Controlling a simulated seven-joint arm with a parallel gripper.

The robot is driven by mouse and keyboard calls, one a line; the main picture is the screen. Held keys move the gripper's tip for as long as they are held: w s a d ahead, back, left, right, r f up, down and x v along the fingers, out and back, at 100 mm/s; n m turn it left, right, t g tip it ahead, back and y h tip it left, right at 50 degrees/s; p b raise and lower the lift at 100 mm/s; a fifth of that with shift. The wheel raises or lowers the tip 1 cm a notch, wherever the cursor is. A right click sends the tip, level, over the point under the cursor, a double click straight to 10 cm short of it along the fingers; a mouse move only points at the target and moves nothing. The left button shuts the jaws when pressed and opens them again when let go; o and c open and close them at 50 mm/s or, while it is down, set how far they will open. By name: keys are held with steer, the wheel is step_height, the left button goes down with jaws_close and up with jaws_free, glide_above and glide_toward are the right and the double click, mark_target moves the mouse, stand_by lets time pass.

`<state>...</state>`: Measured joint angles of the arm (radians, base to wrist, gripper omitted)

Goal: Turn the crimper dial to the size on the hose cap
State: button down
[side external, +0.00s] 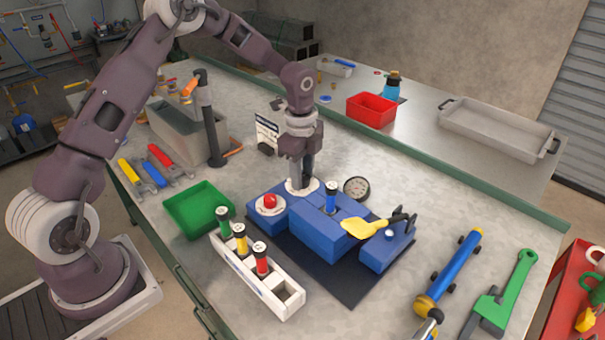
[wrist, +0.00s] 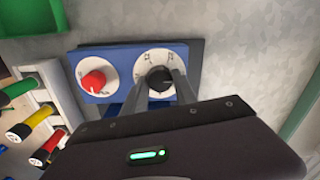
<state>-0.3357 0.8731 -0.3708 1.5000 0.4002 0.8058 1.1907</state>
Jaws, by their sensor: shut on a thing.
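The blue crimper (side external: 335,235) stands on a dark mat on the bench. Its white dial plate with a black knob (wrist: 159,79) shows in the wrist view, with marks too small to read. My gripper (wrist: 159,86) has its fingers on both sides of this knob and is shut on it. In the side view my gripper (side external: 301,178) points down over the dial plate (side external: 291,188) and hides the knob. A blue hose piece with a dark cap (side external: 331,188) stands upright in the crimper; I cannot read its size.
A red knob (side external: 269,202) on a white plate sits left of the dial. A white rack (side external: 254,275) holds green, yellow and red hose pieces. A yellow-handled lever (side external: 364,228) is on the crimper's right. A gauge (side external: 357,187) lies behind; a green tray (side external: 198,209) is at left.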

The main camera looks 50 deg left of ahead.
stand_by(0.5)
steer(key=c, duration=1)
jaws_free()
step_height(320, 180, up, 7)
steer(key=shift+s+r, duration=0.1)
steer(key=shift+r, duration=0.1)
steer(key=s+d+r+n+t+y, duration=0.25)
steer(key=s+r+n, duration=0.45)
steer(key=s+r, duration=0.7)
steer(key=s+d+n+t+h, duration=0.2)
steer(key=s+n, duration=0.6)
steer(key=s, duration=0.9)
steer(key=shift+d+r+n+t, duration=0.35)
steer(key=shift+d+r+n, duration=0.1)
steer(key=shift+d, duration=0.3)
